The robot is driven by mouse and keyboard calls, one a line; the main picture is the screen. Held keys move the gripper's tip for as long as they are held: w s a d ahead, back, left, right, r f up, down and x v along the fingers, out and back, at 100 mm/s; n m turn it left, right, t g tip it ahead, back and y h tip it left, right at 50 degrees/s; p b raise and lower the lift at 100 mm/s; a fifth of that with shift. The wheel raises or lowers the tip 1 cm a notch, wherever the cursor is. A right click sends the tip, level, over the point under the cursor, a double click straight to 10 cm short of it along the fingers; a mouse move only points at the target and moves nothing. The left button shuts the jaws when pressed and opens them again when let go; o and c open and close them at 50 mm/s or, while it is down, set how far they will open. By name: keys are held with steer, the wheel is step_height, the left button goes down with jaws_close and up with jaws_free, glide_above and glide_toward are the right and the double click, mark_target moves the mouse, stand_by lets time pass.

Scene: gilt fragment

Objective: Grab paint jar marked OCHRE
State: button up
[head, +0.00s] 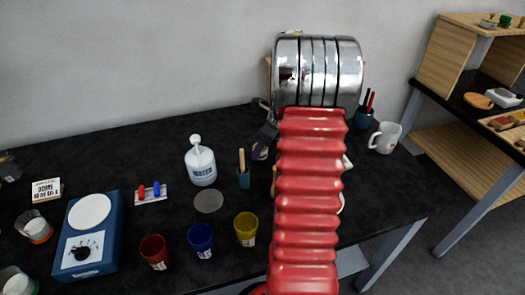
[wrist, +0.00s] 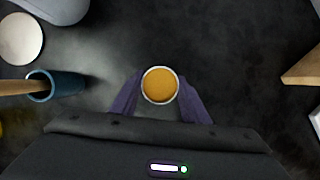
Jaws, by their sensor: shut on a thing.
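In the wrist view, a small round jar (wrist: 160,84) with a pale rim and orange-yellow contents sits between the two purple fingers of my gripper (wrist: 160,92). The fingers are shut on its sides. Any label on the jar is out of sight from above. I cannot tell whether the jar touches the table.
A teal cup with a wooden handle (head: 243,180) stands just left of my gripper, with a WATER bottle (head: 201,166) beyond. Red, blue and yellow cups (head: 246,230) line the front. A white mug (head: 385,138) is at right.

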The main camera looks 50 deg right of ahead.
steer(key=shift+r, duration=0.1)
step_height(320, 180, up, 10)
steer(key=shift+f, duration=0.1)
stand_by(0.5)
stand_by(0.4)
steer(key=shift+s, duration=0.1)
